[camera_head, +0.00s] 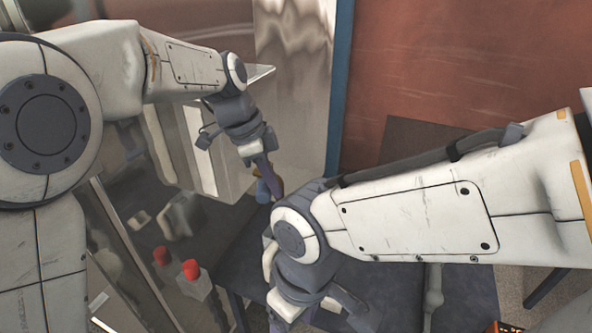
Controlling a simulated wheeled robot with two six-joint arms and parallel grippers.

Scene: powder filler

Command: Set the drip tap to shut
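My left gripper (265,178) reaches down in front of the shiny steel machine, with its narrow fingers seen nearly edge-on. A small brown and blue part (277,184) shows right at its fingertips. It may be the drip tap, but the fingers cover much of it, and I cannot tell its setting or whether the fingers grip it. My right gripper (315,318) is low at the bottom edge of the view, partly cut off. Its fingers look spread apart, with nothing seen between them.
A red button on a pale box (193,277) stands at lower left, mirrored in the steel panel (150,205) beside it. A dark table top (245,245) lies below my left gripper. A blue post (340,85) stands before a reddish wall (460,60).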

